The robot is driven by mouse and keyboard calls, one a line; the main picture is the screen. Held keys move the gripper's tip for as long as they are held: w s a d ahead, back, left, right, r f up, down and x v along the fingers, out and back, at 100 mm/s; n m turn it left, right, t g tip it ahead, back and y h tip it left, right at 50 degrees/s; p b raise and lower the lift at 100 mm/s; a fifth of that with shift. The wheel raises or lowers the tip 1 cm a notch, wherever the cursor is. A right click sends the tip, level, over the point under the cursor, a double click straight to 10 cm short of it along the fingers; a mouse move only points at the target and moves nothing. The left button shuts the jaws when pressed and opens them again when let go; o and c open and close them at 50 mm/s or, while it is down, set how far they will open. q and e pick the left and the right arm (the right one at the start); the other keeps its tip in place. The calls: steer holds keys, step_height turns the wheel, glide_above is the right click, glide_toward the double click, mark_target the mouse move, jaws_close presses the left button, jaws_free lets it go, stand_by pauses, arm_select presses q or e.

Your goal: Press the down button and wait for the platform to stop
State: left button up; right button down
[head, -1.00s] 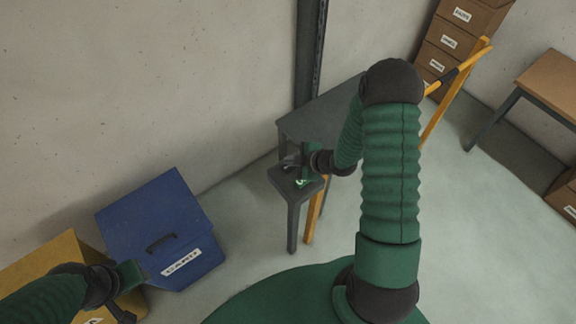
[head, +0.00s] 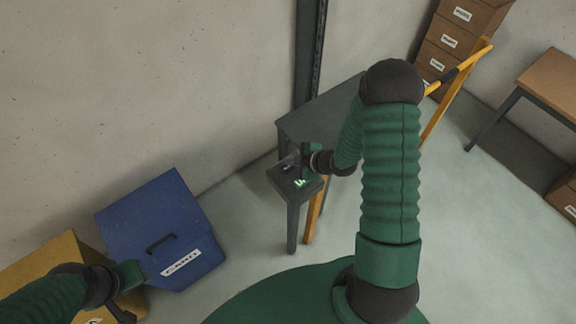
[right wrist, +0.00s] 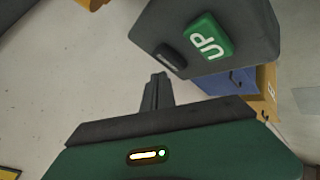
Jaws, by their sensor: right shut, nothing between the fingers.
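A dark grey control box (head: 283,178) stands on a post beside the grey platform (head: 335,108). In the right wrist view the box (right wrist: 235,20) carries a green button marked UP (right wrist: 208,37) and a black button (right wrist: 170,57) whose label I cannot read. The green button looks bright in the head view (head: 302,183). My right gripper (head: 290,160) is shut and empty over the box. Its fingertips (right wrist: 157,77) point towards the black button, and I cannot tell whether they touch it. My left gripper (head: 124,314) is low at the left; its fingers are unclear.
A blue case (head: 155,220) and a yellow-brown box (head: 45,262) are at the lower left. Brown boxes (head: 450,40) stand at the top right behind a yellow handle (head: 440,110). A table (head: 550,85) is at the right. Floor between is clear.

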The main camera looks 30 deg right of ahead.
steer(key=shift+d+f, duration=0.1)
steer(key=shift+d, duration=0.1)
steer(key=shift+a+f+b, duration=0.15)
steer(key=shift+f+b, duration=0.15)
steer(key=shift+b, duration=0.1)
steer(key=shift+a, duration=0.1)
steer(key=shift+r, duration=0.1)
steer(key=shift+f, duration=0.25)
